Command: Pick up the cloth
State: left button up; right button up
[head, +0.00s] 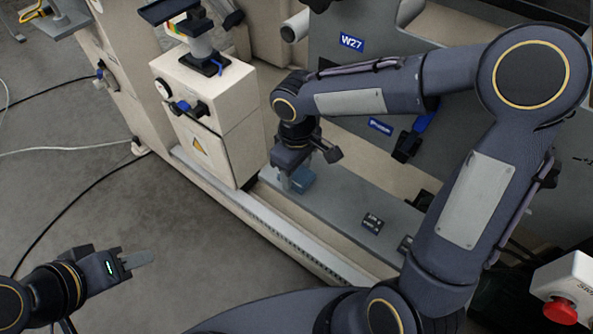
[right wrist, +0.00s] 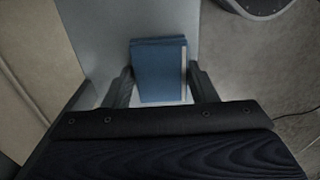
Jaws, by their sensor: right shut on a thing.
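The cloth (right wrist: 160,72) is a blue folded piece with a pale stripe near its right edge in the right wrist view. It also shows as a small blue-grey patch in the head view (head: 303,180), at the ledge, partly hidden by my gripper. My right gripper (right wrist: 163,92) points down over the ledge and is shut on the cloth, one finger on each side. I cannot tell whether the cloth still touches the ledge. My left gripper (head: 133,260) is low at the left, away from the cloth, with nothing visible in it; its finger gap cannot be made out.
A cream cabinet (head: 215,110) with a blue-handled valve stands left of my right gripper. A red stop button (head: 562,310) is at the lower right. The floor at left is open, crossed by cables.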

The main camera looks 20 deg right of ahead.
aim_at(296, 172)
jog(key=shift+r, duration=0.45)
notch_tip(296, 172, up, 3)
jog(key=shift+r+p, duration=0.15)
jog(key=shift+p, duration=0.85)
jog(key=s+a, duration=1.1)
jog(key=a, duration=0.3)
jog(key=shift+f+p, duration=0.3)
jog(key=shift+f, duration=0.05)
